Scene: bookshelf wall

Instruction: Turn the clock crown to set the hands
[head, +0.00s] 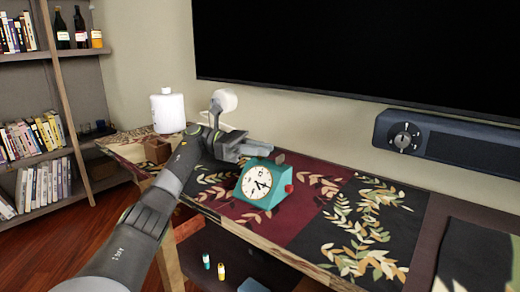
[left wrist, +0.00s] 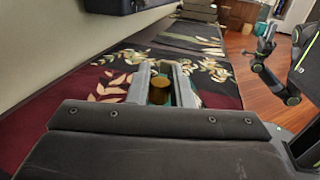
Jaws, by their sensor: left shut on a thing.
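The clock (head: 250,194) is a teal, slanted block with a white dial and dark hands, standing on the table. A red knob (head: 289,188) sits on its right side. My left gripper (head: 262,151) reaches in from the left at the clock's top. In the left wrist view, my left gripper (left wrist: 161,72) has its two fingers on either side of a brass-coloured round crown (left wrist: 159,90) and is shut on it. Little of the teal clock shows there, as the fingers and the palm hide it. The hands' exact reading is too small to tell.
The table (head: 312,262) has dark red and black leaf-pattern mats. A white bottle (head: 168,112) and a small brown box (head: 157,150) stand at its left end. A dark speaker bar (head: 455,140) and a screen hang behind. The mat right of the clock is clear.

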